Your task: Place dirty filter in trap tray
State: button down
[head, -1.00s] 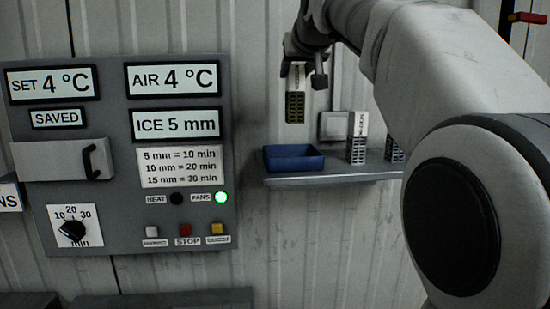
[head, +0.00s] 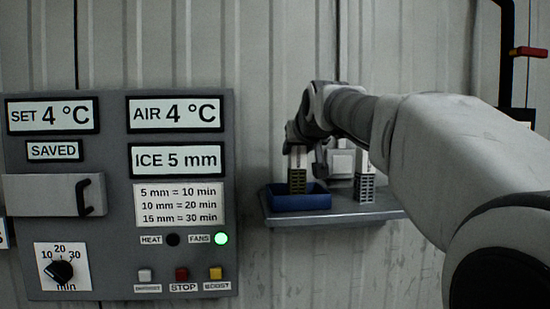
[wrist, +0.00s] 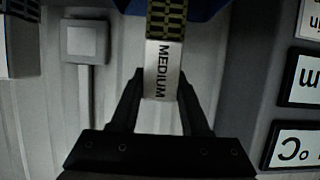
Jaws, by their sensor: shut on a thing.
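The dirty filter (head: 297,180) has a yellowish-dark grid and a pale top. In the wrist view its white end (wrist: 161,75) reads "MEDIUM". My gripper (head: 298,148) is shut on that white end, with a finger on each side in the wrist view (wrist: 160,95). The filter hangs upright over the blue trap tray (head: 300,203) on the shelf. Its lower end appears at or just inside the tray; I cannot tell whether it touches the floor. A blue edge of the tray (wrist: 200,10) shows at the top of the wrist view.
A grey-white filter (head: 365,186) stands on the shelf (head: 335,213) right of the tray. A pale wall box (head: 342,163) is behind my gripper. The control panel (head: 118,190) is on the wall at left.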

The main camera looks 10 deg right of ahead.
jog(key=shift+f, duration=0.25)
jog(key=shift+f, duration=0.2)
jog(key=shift+c, duration=1.9)
grip_release()
jog(key=shift+r, duration=0.1)
